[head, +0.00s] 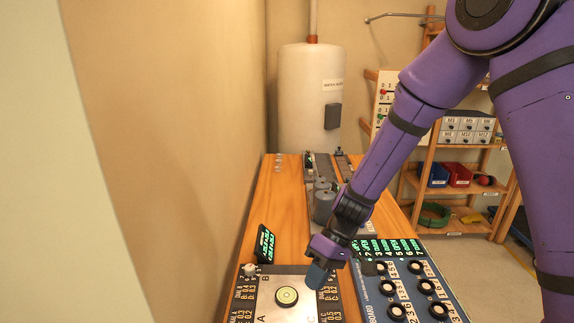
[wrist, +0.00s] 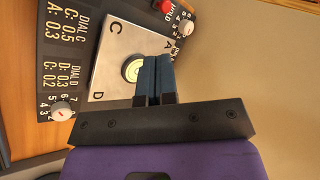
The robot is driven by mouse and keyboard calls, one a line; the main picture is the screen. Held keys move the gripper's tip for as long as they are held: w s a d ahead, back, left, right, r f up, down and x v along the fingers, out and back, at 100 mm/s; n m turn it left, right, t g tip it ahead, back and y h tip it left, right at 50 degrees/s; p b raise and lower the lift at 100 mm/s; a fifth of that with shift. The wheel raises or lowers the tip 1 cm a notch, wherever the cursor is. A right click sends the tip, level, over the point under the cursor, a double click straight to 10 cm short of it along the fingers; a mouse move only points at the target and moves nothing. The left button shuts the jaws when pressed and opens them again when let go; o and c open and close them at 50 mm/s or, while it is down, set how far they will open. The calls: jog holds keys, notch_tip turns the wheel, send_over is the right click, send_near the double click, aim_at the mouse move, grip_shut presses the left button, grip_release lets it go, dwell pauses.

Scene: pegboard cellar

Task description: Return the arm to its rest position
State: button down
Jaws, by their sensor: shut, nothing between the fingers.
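My gripper (head: 318,275) is at the end of my purple arm, low over the right edge of a metal plate (head: 265,310) on the wooden bench. In the wrist view the two dark blue fingers of my gripper (wrist: 158,62) are together with nothing between them. They point at the plate (wrist: 110,72) and partly cover its right side. A round green-and-white bubble level (head: 287,296) sits in the plate's middle, beside the fingertips. It also shows in the wrist view (wrist: 133,68), partly hidden by a finger. I cannot tell the exact gap between fingertips and plate.
A dial board (head: 405,290) with several knobs is right of my gripper. A small display (head: 265,243) stands at the left. Grey cylinders (head: 323,205) stand behind on the wooden bench (head: 285,215). A wall borders the left; shelves (head: 450,190) stand at the back right.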

jog(key=s+d+r+m+t+h, duration=0.1)
jog(key=s+d+r+m+t, duration=0.1)
jog(key=d+r, duration=0.55)
jog(key=s+d+r+m+t+h, duration=0.1)
jog(key=s+d+r+t, duration=0.2)
jog(key=r, duration=0.7)
jog(key=s+d+r+m+t+h, duration=0.3)
jog(key=s+d+r+m+t, duration=0.2)
jog(key=s+d+r, duration=0.5)
jog(key=s+d, duration=0.1)
jog(key=d, duration=0.2)
jog(key=shift+s+r+h, duration=0.3)
jog(key=shift+s+r, duration=0.05)
